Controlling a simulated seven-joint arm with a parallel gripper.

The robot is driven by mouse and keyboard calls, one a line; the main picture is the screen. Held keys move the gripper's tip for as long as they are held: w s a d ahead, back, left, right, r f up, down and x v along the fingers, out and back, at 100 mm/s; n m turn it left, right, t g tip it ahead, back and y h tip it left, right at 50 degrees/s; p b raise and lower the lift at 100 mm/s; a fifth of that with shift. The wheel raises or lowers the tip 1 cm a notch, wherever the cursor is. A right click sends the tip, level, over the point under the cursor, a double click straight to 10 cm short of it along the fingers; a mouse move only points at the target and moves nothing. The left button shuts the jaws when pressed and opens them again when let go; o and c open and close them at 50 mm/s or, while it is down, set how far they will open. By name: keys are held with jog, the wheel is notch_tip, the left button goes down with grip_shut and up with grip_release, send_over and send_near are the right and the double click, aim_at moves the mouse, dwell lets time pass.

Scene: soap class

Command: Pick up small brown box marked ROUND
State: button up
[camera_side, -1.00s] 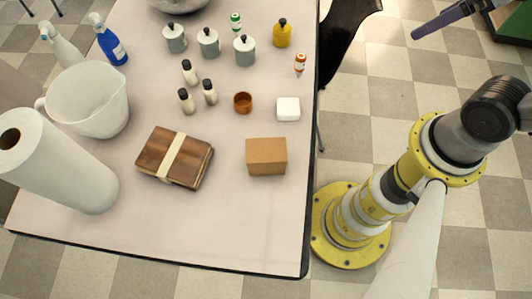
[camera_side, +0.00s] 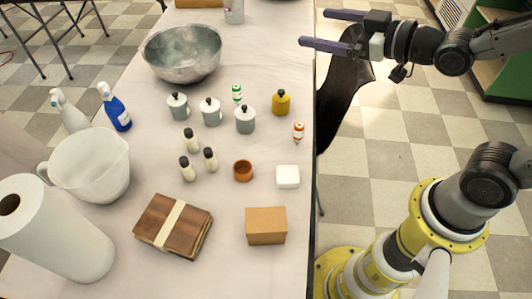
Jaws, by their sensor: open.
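A small plain brown box (camera_side: 266,226) stands near the right edge of the table, towards the front. No marking on it can be read from here. A flat darker brown wooden item (camera_side: 172,226) with a pale band around it lies to its left. My gripper (camera_side: 322,29) is at the top of the view, beyond the table's right edge. Its two long purple-grey fingers are spread apart and point left, with nothing between them. It is far behind the box and apart from it.
A white block (camera_side: 287,177) and a brown cup (camera_side: 243,170) stand behind the box. Several bottles and grey jars (camera_side: 211,112), a metal bowl (camera_side: 181,52), a white pitcher (camera_side: 91,165) and a paper roll (camera_side: 55,230) fill the left and back. The table (camera_side: 222,275) is clear around the box.

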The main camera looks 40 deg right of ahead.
jog(key=a+f+n+y, duration=0.3)
jog(key=a+f+y, duration=0.1)
jog(key=a+f, duration=0.4)
jog(key=n+g+y, duration=0.3)
jog(key=g, duration=0.5)
send_near(272, 221)
jog(key=f, duration=0.1)
jog(key=x, duration=0.8)
jog(key=shift+w+a+r, duration=0.2)
jog(key=shift+w+a, duration=0.1)
jog(key=shift+a, duration=0.15)
jog(key=shift+t, duration=0.3)
jog(key=shift+x, duration=2.7)
jog(key=shift+w+d+f, duration=0.1)
jog(key=shift+d+f, duration=0.05)
jog(key=c, duration=1.3)
jog(key=shift+c, duration=0.3)
